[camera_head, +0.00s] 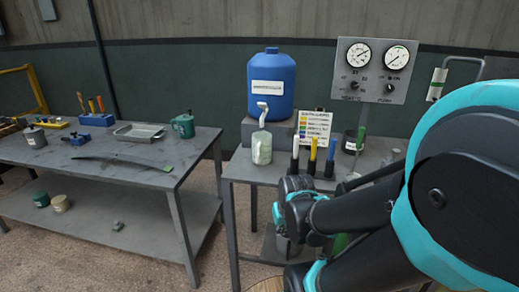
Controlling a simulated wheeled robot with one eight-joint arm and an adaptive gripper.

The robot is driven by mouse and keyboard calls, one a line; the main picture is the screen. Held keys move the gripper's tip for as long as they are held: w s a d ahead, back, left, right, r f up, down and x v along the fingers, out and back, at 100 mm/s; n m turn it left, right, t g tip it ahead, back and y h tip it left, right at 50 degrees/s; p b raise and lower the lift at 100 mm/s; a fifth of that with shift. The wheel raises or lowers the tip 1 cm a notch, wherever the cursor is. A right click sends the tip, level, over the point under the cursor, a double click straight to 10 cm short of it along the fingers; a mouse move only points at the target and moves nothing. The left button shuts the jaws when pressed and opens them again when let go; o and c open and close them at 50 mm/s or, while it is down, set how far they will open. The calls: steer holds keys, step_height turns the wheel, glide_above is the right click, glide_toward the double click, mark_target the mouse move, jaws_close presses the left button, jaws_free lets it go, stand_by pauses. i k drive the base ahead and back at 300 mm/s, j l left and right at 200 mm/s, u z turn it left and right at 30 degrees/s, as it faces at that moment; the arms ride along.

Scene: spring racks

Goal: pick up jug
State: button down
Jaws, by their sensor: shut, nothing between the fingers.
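A pale, translucent jug-like vessel (261,148) stands upright on the right workbench, under the white tap of a large blue container (272,85). A green, lidded pot-like vessel (184,126) stands on the left table; I cannot tell for sure which vessel the task calls the jug. My arm reaches in from the right. My gripper (286,246) is low at the front of the right workbench, below and right of the pale vessel and apart from it. It is shut and empty. Its fingertips are small and partly hidden by my arm.
A gauge panel (373,70), a label card (313,127) and several dark-based, coloured-top cylinders (312,158) stand on or behind the right workbench. The left table (130,172) holds a metal tray (139,132) and a curved strip (122,161).

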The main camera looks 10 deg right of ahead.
mark_target(261, 141)
steer(key=i+j+u, duration=0.1)
steer(key=j, duration=0.35)
steer(key=j+u, duration=0.1)
steer(key=j, duration=0.35)
steer(key=i+j+u, duration=0.1)
steer(key=j, duration=0.35)
steer(key=i, duration=0.1)
